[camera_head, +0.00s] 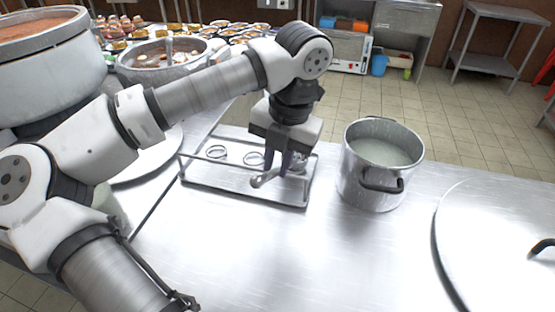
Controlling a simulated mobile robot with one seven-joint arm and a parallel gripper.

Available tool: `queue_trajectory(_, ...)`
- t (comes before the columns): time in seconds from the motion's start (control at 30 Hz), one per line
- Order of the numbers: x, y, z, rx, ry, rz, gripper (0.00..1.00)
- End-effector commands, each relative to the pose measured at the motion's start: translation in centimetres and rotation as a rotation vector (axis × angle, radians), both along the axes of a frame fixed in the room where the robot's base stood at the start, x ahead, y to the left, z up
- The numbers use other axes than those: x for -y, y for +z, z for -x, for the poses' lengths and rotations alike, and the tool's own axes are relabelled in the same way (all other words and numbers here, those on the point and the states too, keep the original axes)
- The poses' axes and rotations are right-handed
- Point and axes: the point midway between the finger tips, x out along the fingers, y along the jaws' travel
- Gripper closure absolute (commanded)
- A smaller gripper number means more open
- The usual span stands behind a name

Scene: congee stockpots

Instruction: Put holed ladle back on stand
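A shallow metal stand (247,190) with a raised wire rail and several rings sits on the steel counter, left of the pot. My gripper (284,170) points down over the stand's right part, with its dark fingers low. A grey metal piece (262,181), which looks like the end of the ladle's handle, sticks out to the left at the fingertips. The rest of it is hidden behind the fingers. I cannot make out a holed bowl, nor whether the fingers are closed on the handle or only beside it.
A steel pot (366,180) with pale liquid stands just right of the stand. A large round lid (500,235) lies at the right. Big pots of food (45,80) and (150,78) are at the left, partly behind my arm. The front middle of the counter (330,260) is clear.

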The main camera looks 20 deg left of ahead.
Motion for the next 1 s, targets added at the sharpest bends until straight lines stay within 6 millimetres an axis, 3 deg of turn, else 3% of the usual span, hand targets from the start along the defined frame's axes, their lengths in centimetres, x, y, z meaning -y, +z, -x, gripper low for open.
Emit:
queue_trajectory(0.03, 0.0, 0.1, 0.0, 0.000, 0.000, 0.000, 0.75)
queue_trajectory(0.13, 0.0, 0.0, 0.0, 0.000, 0.000, 0.000, 0.62)
queue_trajectory(0.4, 0.0, 0.1, 0.0, -0.001, 0.000, 0.000, 0.61)
queue_trajectory(0.53, 0.1, 1.1, -0.1, 0.000, 0.000, -0.001, 0.61)
queue_trajectory(1.0, 1.6, 11.0, -0.6, 0.001, 0.001, -0.002, 0.61)
